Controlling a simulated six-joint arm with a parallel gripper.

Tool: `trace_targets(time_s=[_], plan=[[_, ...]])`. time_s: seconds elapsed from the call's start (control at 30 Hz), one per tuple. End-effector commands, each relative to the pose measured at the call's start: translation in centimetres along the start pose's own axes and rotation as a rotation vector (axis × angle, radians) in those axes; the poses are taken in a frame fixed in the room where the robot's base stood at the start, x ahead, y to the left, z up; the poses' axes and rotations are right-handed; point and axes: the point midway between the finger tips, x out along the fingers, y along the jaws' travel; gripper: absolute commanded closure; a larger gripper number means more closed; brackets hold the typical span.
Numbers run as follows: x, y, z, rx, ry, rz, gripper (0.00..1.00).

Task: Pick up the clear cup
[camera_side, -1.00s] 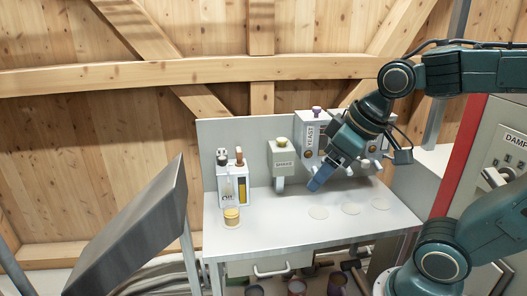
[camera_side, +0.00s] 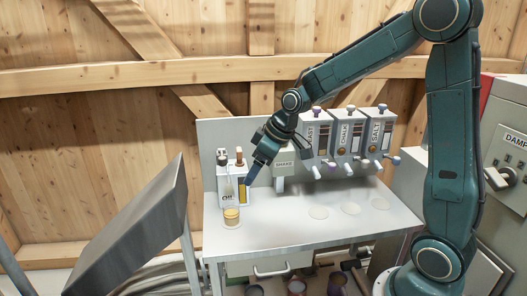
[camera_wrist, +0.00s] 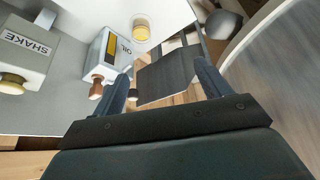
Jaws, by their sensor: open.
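The clear cup (camera_side: 232,217) stands upright on the white table in front of the oil dispenser. It holds something yellow. In the wrist view it shows at the top (camera_wrist: 141,29), beyond my fingertips. My gripper (camera_side: 247,183) is open and empty, tilted down to the left, above and a little right of the cup, in front of the oil dispenser. In the wrist view its two fingers (camera_wrist: 163,78) are spread apart with nothing between them.
The oil dispenser (camera_side: 226,183) is close behind the cup. The SHAKE unit (camera_side: 283,160) and several dispensers (camera_side: 350,135) stand to the right. Round marks (camera_side: 351,208) lie on the clear right part of the table (camera_side: 300,229). A dark slanted panel (camera_side: 140,225) rises at left.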

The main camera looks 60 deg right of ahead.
Motion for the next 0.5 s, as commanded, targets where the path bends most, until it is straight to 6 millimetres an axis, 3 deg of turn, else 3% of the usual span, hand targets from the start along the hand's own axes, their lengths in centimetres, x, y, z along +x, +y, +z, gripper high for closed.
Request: trace_targets(time_s=[0.3, 0.5], plan=[[7.2, 4.0, -0.3, -0.034, 0.022, -0.041, 0.24], [10.2, 5.5, 0.0, -0.047, 0.038, -0.055, 0.24]])
